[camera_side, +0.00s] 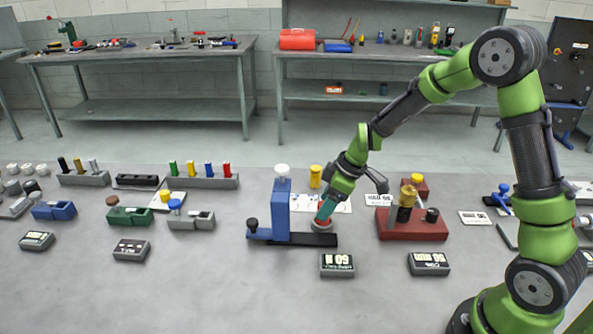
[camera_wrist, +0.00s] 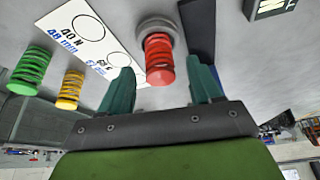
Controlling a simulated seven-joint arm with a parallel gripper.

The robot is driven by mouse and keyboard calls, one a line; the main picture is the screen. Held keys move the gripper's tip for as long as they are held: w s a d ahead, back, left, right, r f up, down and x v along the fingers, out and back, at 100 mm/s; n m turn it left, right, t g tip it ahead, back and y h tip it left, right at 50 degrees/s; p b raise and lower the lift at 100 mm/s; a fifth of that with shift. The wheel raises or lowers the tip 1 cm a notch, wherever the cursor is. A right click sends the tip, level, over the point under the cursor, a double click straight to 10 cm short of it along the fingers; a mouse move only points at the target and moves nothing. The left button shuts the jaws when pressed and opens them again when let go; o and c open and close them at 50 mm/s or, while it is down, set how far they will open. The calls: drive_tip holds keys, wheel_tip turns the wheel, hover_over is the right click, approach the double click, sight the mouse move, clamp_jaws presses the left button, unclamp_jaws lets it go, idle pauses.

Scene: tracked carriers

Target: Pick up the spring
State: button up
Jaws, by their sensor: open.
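A red spring (camera_wrist: 159,58) stands on a round grey seat (camera_wrist: 152,30) in the wrist view. My gripper (camera_wrist: 160,66) is open, with one teal finger on each side of the red spring. I cannot tell whether either finger touches it. A yellow spring (camera_wrist: 70,90) and a green spring (camera_wrist: 30,70) stand to the left in the wrist view, by a printed white card (camera_wrist: 83,35). In the side view my gripper (camera_side: 325,211) is low over the seat (camera_side: 321,226) and mostly hides the red spring. The yellow spring (camera_side: 315,177) stands behind it.
A blue press stand (camera_side: 282,212) with a dark base bar (camera_side: 318,240) is close to the left of my gripper. A red fixture (camera_side: 412,230) stands to the right. Small display boxes (camera_side: 337,265) lie in front.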

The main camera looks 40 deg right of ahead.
drive_tip(key=shift+x, duration=0.8)
drive_tip(key=shift+c, duration=0.5)
clamp_jaws()
drive_tip(key=shift+r, duration=0.15)
